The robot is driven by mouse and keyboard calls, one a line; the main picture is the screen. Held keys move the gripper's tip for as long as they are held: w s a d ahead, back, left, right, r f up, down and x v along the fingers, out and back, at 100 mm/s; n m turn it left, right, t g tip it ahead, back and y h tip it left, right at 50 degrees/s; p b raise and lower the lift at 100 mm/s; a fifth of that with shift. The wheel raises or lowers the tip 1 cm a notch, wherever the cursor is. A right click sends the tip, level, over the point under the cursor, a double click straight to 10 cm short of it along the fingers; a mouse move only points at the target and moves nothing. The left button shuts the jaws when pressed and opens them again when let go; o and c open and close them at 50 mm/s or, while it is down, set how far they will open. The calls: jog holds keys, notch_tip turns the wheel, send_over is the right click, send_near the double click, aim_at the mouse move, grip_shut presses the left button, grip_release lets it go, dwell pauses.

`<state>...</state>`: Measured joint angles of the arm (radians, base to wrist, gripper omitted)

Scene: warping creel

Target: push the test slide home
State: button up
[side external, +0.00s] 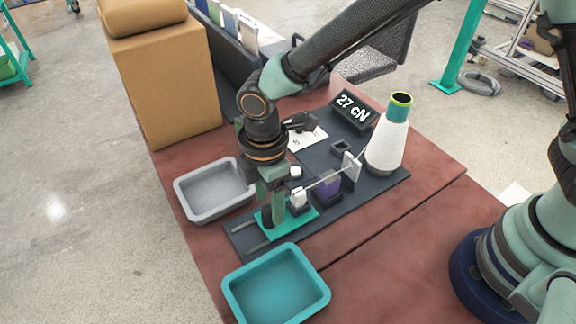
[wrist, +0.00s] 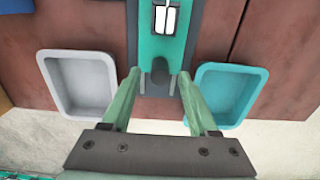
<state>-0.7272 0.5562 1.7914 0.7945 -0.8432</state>
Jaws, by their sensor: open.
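The test slide is a teal plate (side external: 312,217) on a dark base board, also in the wrist view (wrist: 150,45). It carries a white clamp block (side external: 298,197) and an upright dark knob (wrist: 160,72). My gripper (side external: 270,222) is low over the knob end of the slide. In the wrist view, its two green fingers are apart, one on each side of the knob. The jaws are open and hold nothing. I cannot tell whether a finger touches the knob. Bare rails (side external: 250,243) show at the slide's near-left end.
A grey tray (side external: 181,194) and a teal tray (side external: 228,300) flank the board. A purple block (side external: 331,184), a white guide plate (side external: 351,167), a thread cone (side external: 388,145) and a "27 cN" display (side external: 353,108) stand along it. A tan box (side external: 165,85) stands behind.

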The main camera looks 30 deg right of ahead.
jog(key=shift+r, duration=2.85)
jog(key=shift+r, duration=0.1)
notch_tip(320, 180, up, 11)
jog(key=d+r+m+t, duration=0.15)
jog(key=d+m, duration=0.25)
jog(key=d, duration=0.5)
jog(key=d+r+m+t, duration=0.1)
jog(key=d+r+m, duration=0.3)
jog(key=d, duration=0.5)
jog(key=s+d+f+m+t, duration=0.1)
jog(key=d+m, duration=0.4)
jog(key=s+d+f+m+t, duration=0.2)
jog(key=d+m, duration=0.3)
jog(key=shift+s+d+f, duration=0.25)
jog(key=shift+d+f, duration=0.05)
